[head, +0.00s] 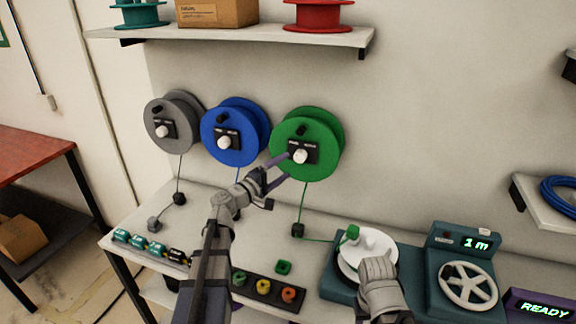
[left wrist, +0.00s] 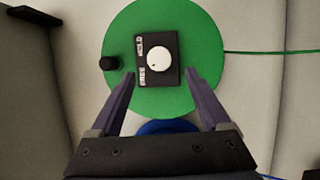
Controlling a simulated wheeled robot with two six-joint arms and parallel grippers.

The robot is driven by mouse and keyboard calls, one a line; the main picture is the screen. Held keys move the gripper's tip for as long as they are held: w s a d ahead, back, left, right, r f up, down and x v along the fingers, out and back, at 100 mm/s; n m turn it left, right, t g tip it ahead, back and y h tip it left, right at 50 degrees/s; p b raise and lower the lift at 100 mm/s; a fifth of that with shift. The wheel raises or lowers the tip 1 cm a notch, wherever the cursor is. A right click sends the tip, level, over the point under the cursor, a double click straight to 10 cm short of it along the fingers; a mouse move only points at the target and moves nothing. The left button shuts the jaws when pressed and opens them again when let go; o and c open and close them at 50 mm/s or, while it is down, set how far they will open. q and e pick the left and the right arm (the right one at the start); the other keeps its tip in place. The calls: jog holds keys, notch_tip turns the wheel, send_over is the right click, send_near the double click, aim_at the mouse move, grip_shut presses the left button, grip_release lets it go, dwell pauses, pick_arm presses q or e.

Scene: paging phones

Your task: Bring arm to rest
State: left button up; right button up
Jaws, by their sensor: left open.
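My left gripper (head: 284,169) is raised in front of the wall-mounted green reel (head: 318,118). Its purple fingers are open and empty. In the left wrist view the left gripper's fingertips (left wrist: 160,73) are on either side of the black plate (left wrist: 158,62) with a white knob (left wrist: 159,60) on the green reel (left wrist: 205,45); nothing is between them but this background. Whether they touch it I cannot tell. My right arm's end (head: 380,285) is at the lower right, overlapping the white spool (head: 376,243) on a teal base. Its fingers are hidden.
Grey (head: 160,105) and blue (head: 222,120) reels hang left of the green one. A green line runs through a black block (head: 297,230) to the white spool. A black tray (head: 258,285) holds coloured pieces. A teal machine (head: 445,238) reads "1 m". A shelf (head: 270,35) hangs above.

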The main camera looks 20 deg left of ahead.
dwell(0.3)
pick_arm(q)
jog(key=s+d+f+m+g, duration=0.6)
jog(key=s+d+f, duration=0.15)
jog(key=d, duration=0.45)
jog(key=s+d+f+m+g, duration=0.65)
jog(key=d+f, duration=0.25)
jog(key=d, duration=0.3)
jog(key=s+a+f+m+g+y, duration=0.2)
jog(key=s+f+y, duration=0.1)
jog(key=s, duration=0.5)
jog(key=s+a+f+m+g+y, duration=0.1)
jog(key=s+f+m+g+y, duration=0.1)
jog(key=s+y, duration=0.3)
jog(key=s+f, duration=0.1)
jog(key=s, duration=0.1)
jog(key=shift+s+a+g+y, duration=0.35)
jog(key=shift+a+y, duration=0.05)
